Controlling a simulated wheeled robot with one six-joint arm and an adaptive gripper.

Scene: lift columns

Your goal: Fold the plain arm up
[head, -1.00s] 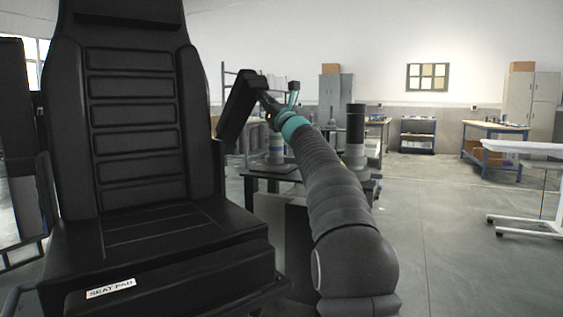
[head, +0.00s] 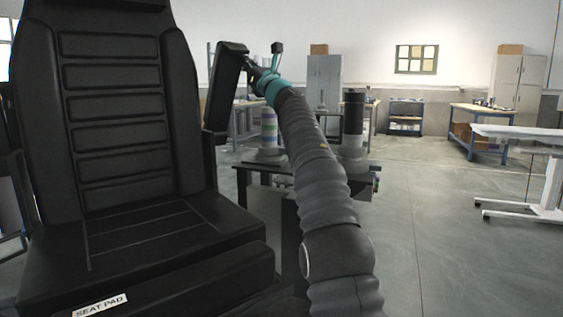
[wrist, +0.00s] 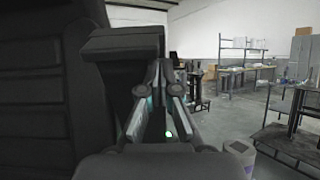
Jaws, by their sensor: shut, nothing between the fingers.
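A black chair (head: 125,120) with a ribbed back and a seat labelled SEAT PAD fills the left of the head view. The padded arm (head: 224,88) on the chair's right side stands raised, nearly upright with a slight tilt, beside the backrest. I see no controls on it. In the wrist view the arm (wrist: 122,85) is a dark block just left of my fingers. My gripper (head: 258,72) is shut and empty at the arm's right side, close to its upper part; contact cannot be told. Its fingers (wrist: 162,70) also show in the wrist view. The other chair arm is mostly cut off.
A dark low table (head: 250,172) with lift columns, one black-topped (head: 352,125), stands behind my arm. A white-topped table (head: 520,133) is at the right. Workbenches and cabinets line the far wall. The floor (head: 440,230) at the right is clear.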

